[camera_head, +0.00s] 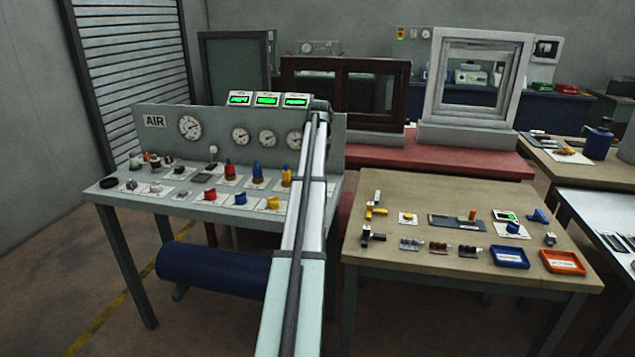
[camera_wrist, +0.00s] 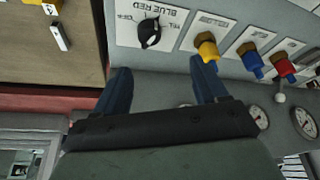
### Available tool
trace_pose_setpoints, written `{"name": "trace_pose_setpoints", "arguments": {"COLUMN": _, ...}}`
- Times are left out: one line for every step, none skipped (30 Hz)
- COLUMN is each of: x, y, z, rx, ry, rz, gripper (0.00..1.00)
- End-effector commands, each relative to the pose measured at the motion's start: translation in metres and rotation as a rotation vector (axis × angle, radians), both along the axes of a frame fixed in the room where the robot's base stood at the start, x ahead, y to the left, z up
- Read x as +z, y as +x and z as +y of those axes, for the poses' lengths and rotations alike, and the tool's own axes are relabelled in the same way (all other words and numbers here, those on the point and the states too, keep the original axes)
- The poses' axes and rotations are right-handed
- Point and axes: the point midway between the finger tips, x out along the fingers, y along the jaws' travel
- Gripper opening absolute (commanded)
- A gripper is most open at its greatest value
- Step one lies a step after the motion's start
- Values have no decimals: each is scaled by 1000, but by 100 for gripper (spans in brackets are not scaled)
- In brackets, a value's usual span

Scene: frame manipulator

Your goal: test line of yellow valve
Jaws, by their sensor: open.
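In the wrist view my gripper (camera_wrist: 162,76) is open and empty, its two dark blue fingers spread above the panel. The yellow valve (camera_wrist: 207,47) appears just past the right fingertip; I cannot tell whether they touch. A black selector knob (camera_wrist: 149,33) on a card lettered BLUE RED lies beyond the gap between the fingers. The blue valve (camera_wrist: 251,60) and red valve (camera_wrist: 284,69) follow to the right. In the head view the yellow valve (camera_head: 286,176) stands upright right of the blue valve (camera_head: 257,172) and red valve (camera_head: 229,170). My arm hides the selector and gripper there.
The AIR panel (camera_head: 155,121) carries several gauges, with three green displays (camera_head: 267,99) on top. Red, blue and yellow knobs (camera_head: 273,203) stand in the bench's front row. A wooden table (camera_head: 400,188) with small parts, a blue tray (camera_head: 510,257) and an orange tray (camera_head: 563,261) stands right.

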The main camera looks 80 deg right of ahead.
Motion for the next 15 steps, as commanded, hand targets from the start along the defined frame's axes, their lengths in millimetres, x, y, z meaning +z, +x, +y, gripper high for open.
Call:
{"name": "trace_pose_setpoints", "arguments": {"x": 2, "y": -10, "z": -2, "rx": -15, "ry": 1, "rz": -2, "gripper": 72}}
{"name": "trace_pose_setpoints", "arguments": {"x": 3, "y": -13, "z": -3, "rx": -21, "ry": 1, "rz": -3, "gripper": 72}}
{"name": "trace_pose_setpoints", "arguments": {"x": 3, "y": -16, "z": -4, "rx": -27, "ry": 2, "rz": -4, "gripper": 72}}
{"name": "trace_pose_setpoints", "arguments": {"x": 3, "y": -18, "z": -4, "rx": -30, "ry": 2, "rz": -5, "gripper": 72}}
{"name": "trace_pose_setpoints", "arguments": {"x": 2, "y": -19, "z": -5, "rx": -32, "ry": 2, "rz": -5, "gripper": 72}}
{"name": "trace_pose_setpoints", "arguments": {"x": 0, "y": -19, "z": -6, "rx": -33, "ry": 2, "rz": -6, "gripper": 72}}
{"name": "trace_pose_setpoints", "arguments": {"x": -2, "y": -19, "z": -7, "rx": -33, "ry": 1, "rz": -6, "gripper": 72}}
{"name": "trace_pose_setpoints", "arguments": {"x": -5, "y": -18, "z": -8, "rx": -33, "ry": 2, "rz": -6, "gripper": 72}}
{"name": "trace_pose_setpoints", "arguments": {"x": -9, "y": -17, "z": -9, "rx": -33, "ry": 2, "rz": -6, "gripper": 72}}
{"name": "trace_pose_setpoints", "arguments": {"x": -13, "y": -17, "z": -10, "rx": -32, "ry": 2, "rz": -5, "gripper": 72}}
{"name": "trace_pose_setpoints", "arguments": {"x": -17, "y": -16, "z": -12, "rx": -32, "ry": 3, "rz": -5, "gripper": 72}}
{"name": "trace_pose_setpoints", "arguments": {"x": -23, "y": -15, "z": -14, "rx": -32, "ry": 4, "rz": -4, "gripper": 72}}
{"name": "trace_pose_setpoints", "arguments": {"x": -27, "y": -14, "z": -16, "rx": -32, "ry": 3, "rz": -5, "gripper": 72}}
{"name": "trace_pose_setpoints", "arguments": {"x": -32, "y": -13, "z": -18, "rx": -32, "ry": 3, "rz": -5, "gripper": 72}}
{"name": "trace_pose_setpoints", "arguments": {"x": -39, "y": -12, "z": -21, "rx": -32, "ry": 3, "rz": -5, "gripper": 72}}
